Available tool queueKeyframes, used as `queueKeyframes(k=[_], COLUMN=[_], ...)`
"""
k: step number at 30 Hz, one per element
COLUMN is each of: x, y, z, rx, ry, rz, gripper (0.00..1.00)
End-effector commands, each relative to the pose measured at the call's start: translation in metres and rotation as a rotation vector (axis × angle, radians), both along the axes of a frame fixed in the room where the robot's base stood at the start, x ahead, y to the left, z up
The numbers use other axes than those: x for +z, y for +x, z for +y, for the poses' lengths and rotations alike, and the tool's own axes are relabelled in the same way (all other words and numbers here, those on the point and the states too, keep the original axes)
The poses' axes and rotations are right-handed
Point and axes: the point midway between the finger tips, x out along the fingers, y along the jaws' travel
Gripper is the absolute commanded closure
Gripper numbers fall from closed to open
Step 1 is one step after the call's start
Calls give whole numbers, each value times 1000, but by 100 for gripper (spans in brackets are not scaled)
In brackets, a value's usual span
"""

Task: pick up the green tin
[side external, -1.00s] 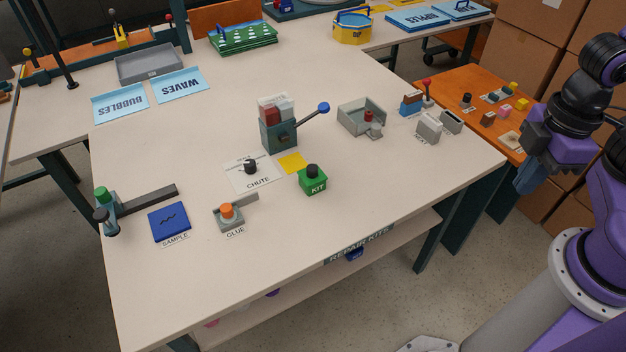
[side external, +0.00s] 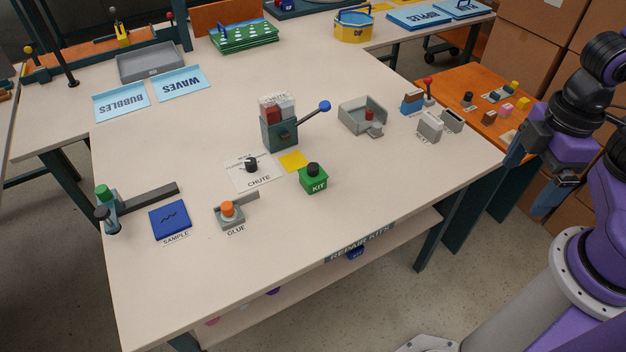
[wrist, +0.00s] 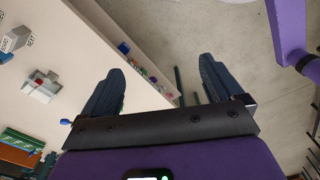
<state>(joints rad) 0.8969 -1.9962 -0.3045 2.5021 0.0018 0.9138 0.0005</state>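My gripper (side external: 532,172) is off the right edge of the main table, beside the orange side table, with its two blue fingers spread. In the wrist view the gripper (wrist: 160,68) is open with nothing between the fingers. A row of small coloured items lies on the shelf under the table, and a small green item (wrist: 143,72) is among them. It is too small to tell whether it is the green tin. In the side view the tabletop mostly hides that shelf. A green box marked KIT with a black knob (side external: 314,180) sits on the tabletop.
The shelf labelled REPAIR KITS (side external: 359,243) runs below the table's front edge, with a blue item (side external: 355,253) showing. The tabletop holds a glue station (side external: 230,215), a lever press (side external: 279,128) and a grey tray (side external: 360,118). Open floor lies in front of the table.

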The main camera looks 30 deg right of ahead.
Motion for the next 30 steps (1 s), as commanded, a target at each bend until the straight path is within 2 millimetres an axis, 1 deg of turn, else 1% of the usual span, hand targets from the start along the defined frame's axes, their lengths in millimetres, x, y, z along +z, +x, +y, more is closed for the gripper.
queueKeyframes(k=[8, 11, 13, 17, 22, 26, 30], x=[0, -3, -8, -20, -35, -48, -64], y=[1, 7, 16, 46, 93, 128, 164], z=[0, -1, -2, -3, 2, 12, 30], rx=[2, 24, 61, 181, 376, 539, 727], ry=[-3, -40, -95, -257, -487, -648, -807], rz=[-1, -14, -37, -104, -205, -281, -361], gripper=[6, 6, 6, 6, 6, 6, 6])
